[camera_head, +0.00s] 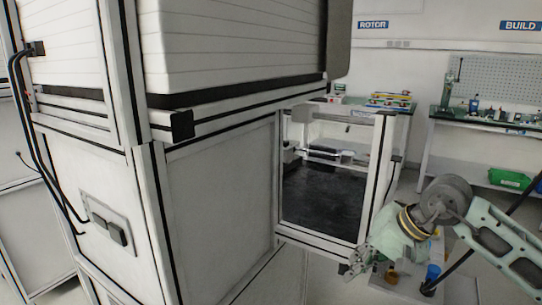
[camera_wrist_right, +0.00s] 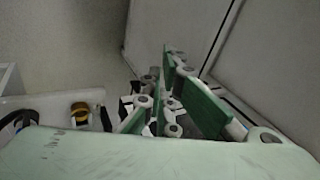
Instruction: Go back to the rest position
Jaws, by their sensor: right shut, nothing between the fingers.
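My right gripper (camera_head: 350,266) is low at the right of the head view, beside the lower right corner of an open framed bay (camera_head: 325,195). It is shut and empty. In the right wrist view my right gripper (camera_wrist_right: 168,62) shows its green finger parts close together, in front of pale panels. I cannot tell whether it touches the frame. My left gripper is not in view.
A large white cabinet (camera_head: 205,200) with metal framing fills the left and middle. Black cables (camera_head: 40,140) run down its left side. Behind stand a ROTOR bench (camera_head: 405,108) and a BUILD bench (camera_head: 480,121). A green bin (camera_head: 508,179) sits under the latter. Grey floor (camera_head: 405,200) shows between.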

